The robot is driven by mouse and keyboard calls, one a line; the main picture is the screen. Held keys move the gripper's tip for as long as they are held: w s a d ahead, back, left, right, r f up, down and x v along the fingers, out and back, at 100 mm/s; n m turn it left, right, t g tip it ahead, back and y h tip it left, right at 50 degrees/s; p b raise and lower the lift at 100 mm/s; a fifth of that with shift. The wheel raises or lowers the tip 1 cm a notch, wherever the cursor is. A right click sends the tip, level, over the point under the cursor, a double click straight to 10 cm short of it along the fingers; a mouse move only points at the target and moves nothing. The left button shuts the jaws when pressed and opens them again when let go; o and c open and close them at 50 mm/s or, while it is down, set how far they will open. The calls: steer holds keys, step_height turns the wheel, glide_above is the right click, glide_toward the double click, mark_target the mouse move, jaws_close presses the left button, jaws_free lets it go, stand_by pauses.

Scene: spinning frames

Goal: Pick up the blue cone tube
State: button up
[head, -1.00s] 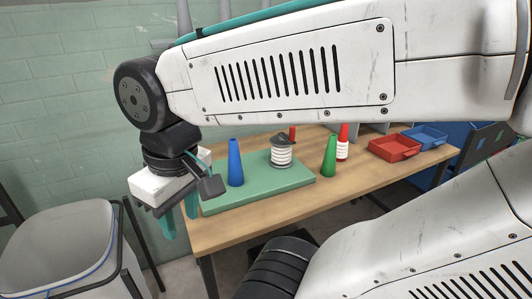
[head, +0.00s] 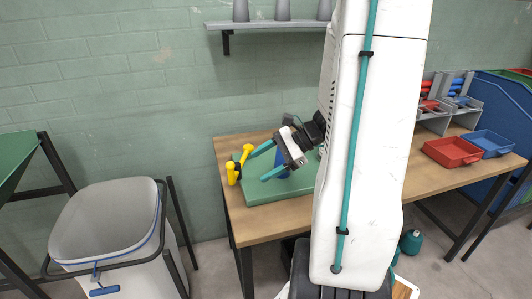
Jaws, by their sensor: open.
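The blue cone tube (head: 282,171) stands on the green board (head: 260,192) on the wooden table. My gripper's wrist and fingers cover much of it, so only small blue parts show. My gripper (head: 256,167) is open, with its two teal fingers spread and pointing left and slightly down over the board. The space between the fingertips looks empty. The blue tube shows behind and beside the lower finger's base, not clearly between the fingers; I cannot tell the exact distance.
Two yellow pieces (head: 232,173) are at the board's left edge, close to my fingertips. My arm hides the board's right part. A red tray (head: 452,152) and a blue tray (head: 487,143) are on the table's right. A white bin (head: 105,225) stands at left; a wall shelf (head: 268,24) hangs above.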

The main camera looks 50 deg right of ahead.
mark_target(282, 157)
steer(key=s+d+f+m+t+h, duration=0.1)
steer(key=d+f+m, duration=0.1)
steer(key=d, duration=0.1)
steer(key=s+d+f+m+t+h, duration=0.1)
steer(key=d+f+m+t, duration=0.1)
steer(key=d+m, duration=0.1)
steer(key=s+d+f+m+t, duration=0.1)
steer(key=d+f+m, duration=0.1)
steer(key=d, duration=0.3)
steer(key=shift+s+d+f+m+t+h, duration=0.1)
steer(key=shift+d+m+t+h, duration=0.2)
steer(key=shift+t+h, duration=0.1)
steer(key=d+m+t+h, duration=0.1)
steer(key=d, duration=0.1)
steer(key=w+d+m+h, duration=0.1)
steer(key=d+m, duration=0.1)
steer(key=shift+d+f+t, duration=0.1)
steer(key=shift+d+t, duration=0.1)
steer(key=shift+t, duration=0.2)
steer(key=shift+w+d+m+h, duration=0.2)
steer(key=shift+w+m+h, duration=0.1)
steer(key=shift+m+h, duration=0.1)
steer(key=x, duration=0.7)
steer(key=shift+w+a+r, duration=0.2)
steer(key=shift+a+r, duration=0.05)
steer(key=c, duration=1.1)
